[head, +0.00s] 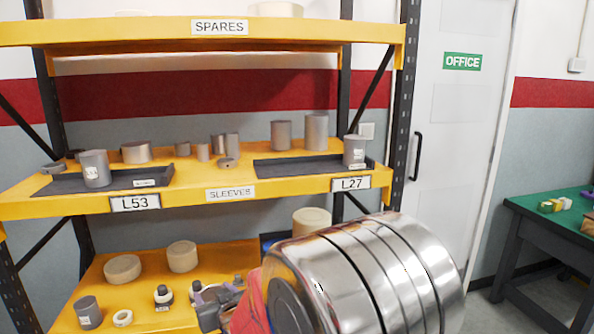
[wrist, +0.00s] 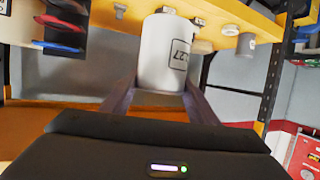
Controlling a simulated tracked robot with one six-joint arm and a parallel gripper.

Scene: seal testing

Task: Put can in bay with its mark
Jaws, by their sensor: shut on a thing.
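In the wrist view, my gripper (wrist: 160,98) is shut on a pale grey can (wrist: 163,55), one finger on each side. The can bears a white mark turned sideways; I read "27" on it, the rest is unclear. In the head view, part of my gripper (head: 215,300) shows low in front of the lower shelf, and I cannot make out the held can there. On the middle shelf, the left dark bay (head: 125,181) is above label L53 (head: 134,203) and the right dark bay (head: 300,168) is by label L27 (head: 351,183). Each holds one marked can, left (head: 95,168) and right (head: 354,150).
Several grey sleeves, among them a tall one (head: 315,132), stand behind the bays. The lower shelf (head: 215,258) holds pale round pieces and a dark can (head: 88,312). The upper shelf (head: 130,32) hangs above. A door and a green-topped table (head: 550,208) are at right.

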